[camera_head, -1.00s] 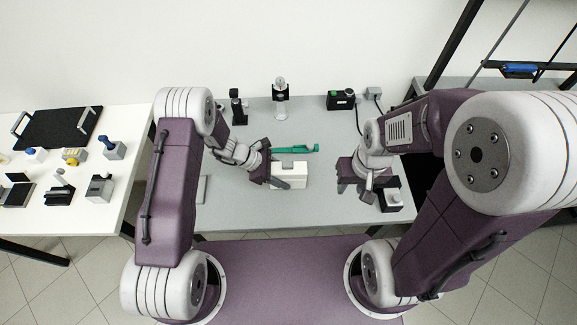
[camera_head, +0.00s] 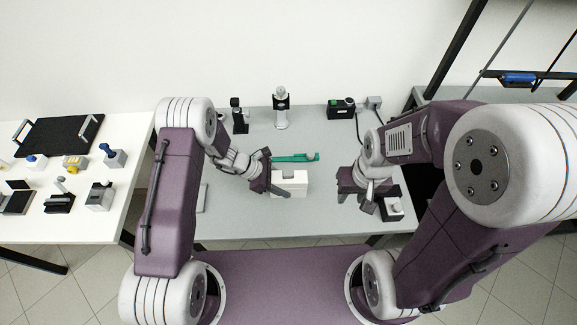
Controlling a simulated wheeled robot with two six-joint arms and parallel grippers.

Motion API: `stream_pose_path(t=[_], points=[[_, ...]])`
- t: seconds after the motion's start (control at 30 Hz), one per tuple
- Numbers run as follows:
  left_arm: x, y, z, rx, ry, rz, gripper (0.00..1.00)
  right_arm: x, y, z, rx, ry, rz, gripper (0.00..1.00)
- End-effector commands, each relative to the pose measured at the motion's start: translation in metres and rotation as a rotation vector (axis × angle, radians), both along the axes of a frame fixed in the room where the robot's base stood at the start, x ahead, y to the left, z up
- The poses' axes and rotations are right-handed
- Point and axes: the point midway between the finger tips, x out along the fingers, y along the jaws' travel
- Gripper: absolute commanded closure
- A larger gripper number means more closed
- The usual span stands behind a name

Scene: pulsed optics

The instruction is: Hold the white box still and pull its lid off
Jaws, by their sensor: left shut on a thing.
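The white box (camera_head: 291,187) stands on the grey table in the middle of the camera_head view. Its lid cannot be told apart from the body at this size. My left gripper (camera_head: 282,184) is at the box's left side, its fingers shut on the box. My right gripper (camera_head: 354,193) is over the table to the right of the box, apart from it, pointing down. Its fingertips are partly hidden, so its opening is unclear.
A green tool (camera_head: 296,157) lies just behind the box. A small black-and-white device (camera_head: 392,206) sits close to my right gripper. A black-and-silver post (camera_head: 281,108) and a black box (camera_head: 341,109) stand at the back. The table front is clear.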

Motion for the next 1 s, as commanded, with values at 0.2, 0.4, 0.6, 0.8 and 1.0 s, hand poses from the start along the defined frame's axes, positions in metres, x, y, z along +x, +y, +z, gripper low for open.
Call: stream_pose_path(t=[0.2,0.4,0.6,0.8,1.0], points=[[-0.0011,0.0003,-0.0015,0.002,0.002,-0.001,1.0,-0.0001,0.0,-0.0004,0.0,0.0,0.0,0.64],[-0.0013,0.0003,-0.0013,0.002,0.003,-0.001,1.0,0.0,0.0,-0.0002,0.0,0.0,0.0,0.64],[-0.0013,0.0003,-0.0005,0.002,0.003,-0.001,0.27,0.0,0.0,0.0,0.0,0.0,0.0,0.64],[-0.0007,0.0002,0.0001,0.001,0.002,-0.001,0.07,0.0,0.0,0.0001,0.0,0.0,0.0,0.64],[-0.0005,0.0001,0.0004,0.001,0.001,-0.001,0.0,0.0,0.0,0.0002,0.0,0.0,0.0,0.64]])
